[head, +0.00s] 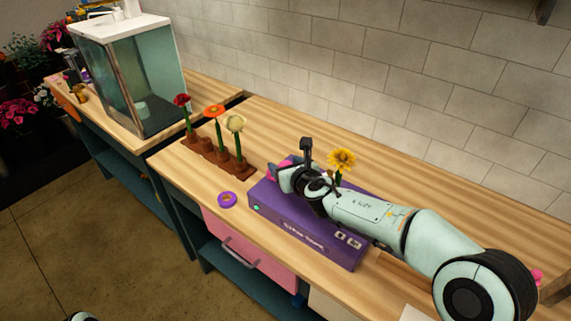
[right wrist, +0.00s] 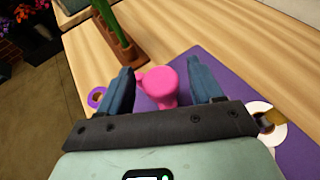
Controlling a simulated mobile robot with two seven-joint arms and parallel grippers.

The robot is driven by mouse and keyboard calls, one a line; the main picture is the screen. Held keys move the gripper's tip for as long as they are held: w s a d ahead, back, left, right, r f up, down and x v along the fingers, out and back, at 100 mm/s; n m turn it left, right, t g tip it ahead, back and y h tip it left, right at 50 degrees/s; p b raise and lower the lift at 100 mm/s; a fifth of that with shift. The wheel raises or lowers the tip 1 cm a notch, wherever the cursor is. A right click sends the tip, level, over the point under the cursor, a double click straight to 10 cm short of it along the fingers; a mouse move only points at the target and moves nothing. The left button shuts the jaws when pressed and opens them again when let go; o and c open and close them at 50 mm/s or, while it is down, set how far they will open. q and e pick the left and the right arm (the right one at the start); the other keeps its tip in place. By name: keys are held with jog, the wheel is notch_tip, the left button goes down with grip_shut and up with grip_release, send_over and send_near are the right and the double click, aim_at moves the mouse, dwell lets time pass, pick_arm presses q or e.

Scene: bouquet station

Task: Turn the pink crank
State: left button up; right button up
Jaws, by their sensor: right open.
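The pink crank (right wrist: 160,86) stands up from the top of a purple box (head: 270,208), which also shows in the right wrist view (right wrist: 215,65). In the right wrist view the crank's rounded knob lies between the two blue fingers of my right gripper (right wrist: 164,80), with gaps on both sides. The gripper is open. In the head view my right gripper (head: 281,174) is over the box's left end and hides most of the crank. My left gripper is not in view.
A brown holder (head: 240,170) with red, orange and cream flowers stands left of the box. A purple ring (head: 228,199) lies near the table's front edge. A yellow flower (head: 341,159) rises behind my right arm. A glass case (head: 150,85) stands at the far left.

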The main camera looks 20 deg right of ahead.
jog(key=shift+w+f, duration=0.1)
jog(key=shift+w, duration=0.15)
jog(key=c, duration=1)
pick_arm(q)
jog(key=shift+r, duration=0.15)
pick_arm(e)
jog(key=shift+a, duration=0.1)
